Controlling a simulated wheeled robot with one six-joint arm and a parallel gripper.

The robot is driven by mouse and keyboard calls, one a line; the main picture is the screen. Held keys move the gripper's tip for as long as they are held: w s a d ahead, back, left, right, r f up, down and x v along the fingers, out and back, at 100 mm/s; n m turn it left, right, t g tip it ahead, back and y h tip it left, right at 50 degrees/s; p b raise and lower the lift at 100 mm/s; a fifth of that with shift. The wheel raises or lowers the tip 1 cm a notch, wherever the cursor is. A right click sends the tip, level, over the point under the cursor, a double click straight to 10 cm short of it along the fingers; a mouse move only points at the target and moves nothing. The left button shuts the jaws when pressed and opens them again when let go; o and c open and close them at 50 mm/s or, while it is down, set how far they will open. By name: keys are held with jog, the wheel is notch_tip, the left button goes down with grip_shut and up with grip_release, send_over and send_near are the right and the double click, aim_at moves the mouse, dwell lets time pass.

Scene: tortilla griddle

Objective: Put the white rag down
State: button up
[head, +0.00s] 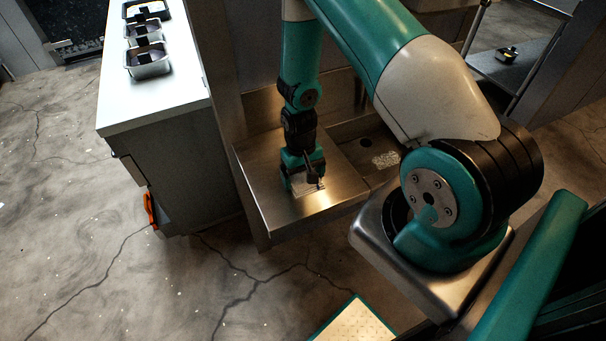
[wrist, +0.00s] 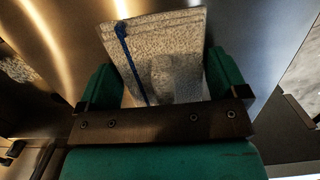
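The white rag (wrist: 165,50) is a folded, speckled pale cloth with a blue stripe along its left side in the wrist view. My gripper (wrist: 163,80) has one green finger on each side of it, and both fingers appear to touch the cloth. The rag sticks out past the fingertips. In the head view my gripper (head: 308,178) points down at the steel counter (head: 262,165), with the pale rag (head: 306,187) at its fingertips, low over or on the steel. Whether the rag touches the counter is hard to tell.
A sink basin (head: 350,134) with a pale speckled patch (head: 386,159) lies right of the steel counter. A white-topped cabinet (head: 160,103) with several metal pans (head: 147,62) stands at left. An orange item (head: 151,210) is at its side. Bare steel surrounds my gripper.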

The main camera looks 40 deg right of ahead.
dwell(0.3)
jog(key=shift+r+p, duration=0.25)
jog(key=shift+p, duration=0.05)
jog(key=shift+w+d+r+b, duration=0.1)
jog(key=shift+r+b, duration=0.25)
notch_tip(320, 180, up, 11)
jog(key=w+b, duration=0.1)
jog(key=b, duration=0.1)
jog(key=a+r+n+t+y, duration=0.1)
jog(key=a+r+n, duration=0.1)
jog(key=a+r, duration=0.55)
jog(key=s+a+r+n+y, duration=0.2)
jog(key=s+a+r+n, duration=0.6)
jog(key=s+a+r, duration=0.5)
jog(key=s+r, duration=0.2)
jog(key=s, duration=0.2)
jog(key=shift+a+y, duration=0.25)
jog(key=shift+y, duration=0.15)
jog(key=shift+r, duration=0.15)
